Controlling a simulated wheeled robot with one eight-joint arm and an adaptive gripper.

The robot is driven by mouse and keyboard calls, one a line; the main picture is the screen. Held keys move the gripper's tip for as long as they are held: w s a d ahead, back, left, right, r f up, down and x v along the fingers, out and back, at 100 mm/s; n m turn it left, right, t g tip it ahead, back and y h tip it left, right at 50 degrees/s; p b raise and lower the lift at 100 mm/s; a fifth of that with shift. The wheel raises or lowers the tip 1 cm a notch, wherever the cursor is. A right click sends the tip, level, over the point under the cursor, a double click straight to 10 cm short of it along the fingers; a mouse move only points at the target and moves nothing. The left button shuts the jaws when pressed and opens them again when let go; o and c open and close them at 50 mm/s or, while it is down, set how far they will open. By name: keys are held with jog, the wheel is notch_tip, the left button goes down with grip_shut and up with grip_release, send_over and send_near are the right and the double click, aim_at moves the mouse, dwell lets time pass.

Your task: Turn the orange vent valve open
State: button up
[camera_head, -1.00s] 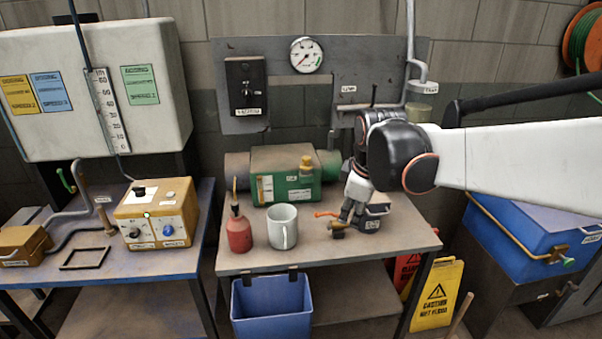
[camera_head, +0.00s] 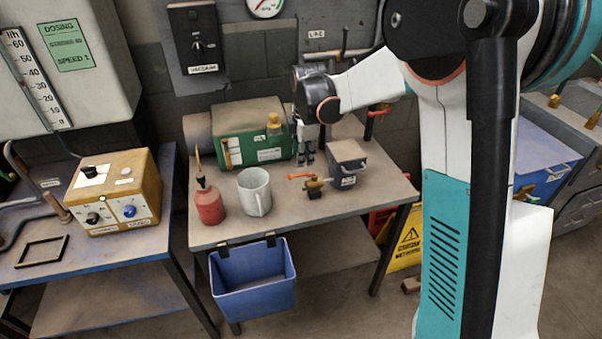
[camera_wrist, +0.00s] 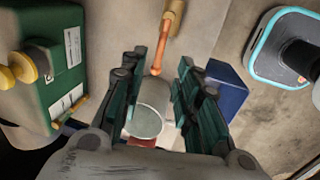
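The vent valve has an orange lever (camera_head: 301,175) and a brass body (camera_head: 314,187), on the front left of a small grey-blue box (camera_head: 347,163) on the middle bench. In the head view the lever points left. My gripper (camera_head: 306,152) hangs fingers-down behind the valve, beside the green machine. In the wrist view my gripper (camera_wrist: 159,65) is open and empty, its two fingers apart. The orange lever (camera_wrist: 160,48) appears in line with the gap between the fingertips; I see no contact. The brass body (camera_wrist: 174,14) is at the top edge.
A grey mug (camera_head: 255,192) and a red oil bottle (camera_head: 208,203) stand left of the valve. The green machine (camera_head: 240,149) is behind them. A blue bin (camera_head: 252,280) hangs at the bench front. A yellow control box (camera_head: 117,193) is on the left bench.

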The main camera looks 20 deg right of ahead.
aim_at(302, 175)
jog(key=f, duration=0.2)
jog(key=w+f+b, duration=0.1)
jog(key=f, duration=0.2)
jog(key=f+b, duration=0.1)
jog(key=f, duration=0.2)
jog(key=shift+w+f, duration=0.15)
jog(key=shift+w, duration=0.15)
grip_shut()
